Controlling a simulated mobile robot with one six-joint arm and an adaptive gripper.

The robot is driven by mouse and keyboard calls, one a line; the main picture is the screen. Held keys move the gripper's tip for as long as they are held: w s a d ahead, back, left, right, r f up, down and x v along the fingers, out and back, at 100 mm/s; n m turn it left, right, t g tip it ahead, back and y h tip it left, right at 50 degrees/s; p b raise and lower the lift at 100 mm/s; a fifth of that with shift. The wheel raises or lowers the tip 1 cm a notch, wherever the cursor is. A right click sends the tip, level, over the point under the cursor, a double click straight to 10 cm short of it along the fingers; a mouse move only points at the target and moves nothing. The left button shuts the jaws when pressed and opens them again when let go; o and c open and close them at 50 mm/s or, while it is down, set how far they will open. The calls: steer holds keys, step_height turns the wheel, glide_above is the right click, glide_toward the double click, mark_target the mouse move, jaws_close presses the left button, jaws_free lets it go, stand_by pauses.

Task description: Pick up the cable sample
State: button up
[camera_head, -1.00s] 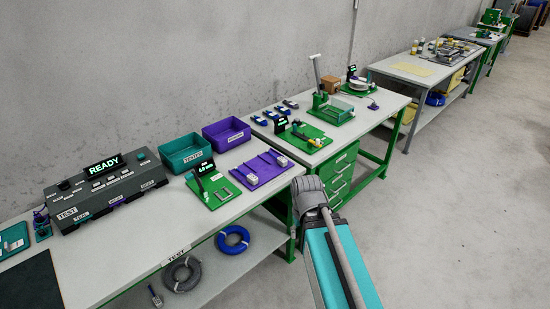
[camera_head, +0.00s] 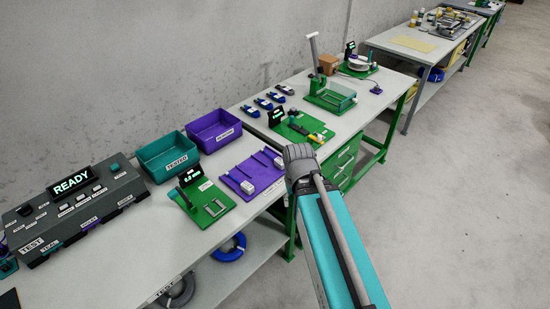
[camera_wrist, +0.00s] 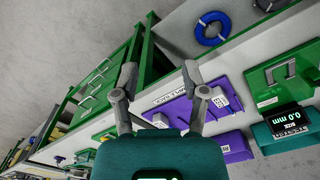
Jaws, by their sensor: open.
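A coil of blue cable (camera_head: 232,249) lies on the lower shelf of the near bench, partly hidden by the bench top. It also shows in the wrist view (camera_wrist: 212,28), at upper right. A purple holder (camera_head: 236,181) with white blocks (camera_head: 247,187) lies on the bench top. I cannot make out a separate cable sample. My gripper (camera_wrist: 160,72) is open, with nothing between its fingers. In the head view my own arm hides it.
A green gauge (camera_head: 215,208) stands beside the purple holder. Behind are teal (camera_head: 167,157) and purple bins (camera_head: 213,130), with a dark READY tester (camera_head: 75,205) at left. A green-framed bench with drawers (camera_head: 343,161) stands beyond. The floor at right is clear.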

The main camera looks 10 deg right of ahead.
steer(key=shift+w+d, duration=0.15)
steer(key=shift+w, duration=0.3)
steer(key=shift+o, duration=0.3)
steer(key=o, duration=0.4)
steer(key=shift+w, duration=0.15)
steer(key=shift+o, duration=0.7)
steer(key=shift+w+n, duration=0.25)
steer(key=shift+n, duration=0.05)
steer(key=w+a+n+t+h, duration=0.1)
steer(key=w+a+n+h, duration=0.1)
steer(key=w+n, duration=0.9)
steer(key=w+a+r+n+t+h, duration=0.1)
steer(key=w+a+n+h, duration=0.1)
steer(key=w+n, duration=1)
steer(key=shift+w+r+n, duration=0.25)
steer(key=shift+w+n, duration=0.05)
steer(key=shift+w, duration=0.85)
steer(key=shift+d+f, duration=0.1)
steer(key=shift+f, duration=0.05)
